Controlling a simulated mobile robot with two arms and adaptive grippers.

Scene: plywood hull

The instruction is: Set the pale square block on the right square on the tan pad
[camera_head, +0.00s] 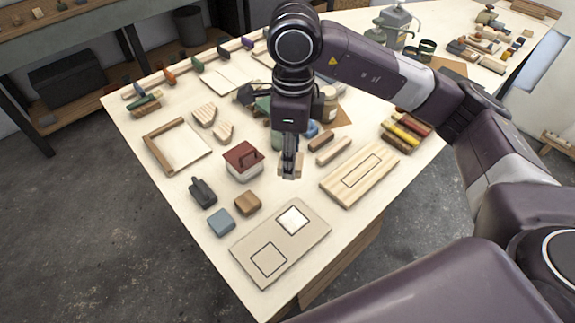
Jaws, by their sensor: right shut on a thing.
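The tan pad (300,250) lies near the table's front corner. It carries two outlined squares: the left square (268,260) shows bare tan, and the right square (292,220) is filled white. My right gripper (290,168) points down over the table, behind the pad. It is shut on a small pale wooden block (298,170), partly hidden by the fingers. I cannot tell whether the block touches the table. My left gripper is not in view.
A red-topped box (243,161) stands left of the gripper. A brown block (247,203) and a blue-grey block (221,222) lie left of the pad. A pale board (345,190) with an outlined rectangle lies right of the gripper. Small wooden bars (333,151) lie close by.

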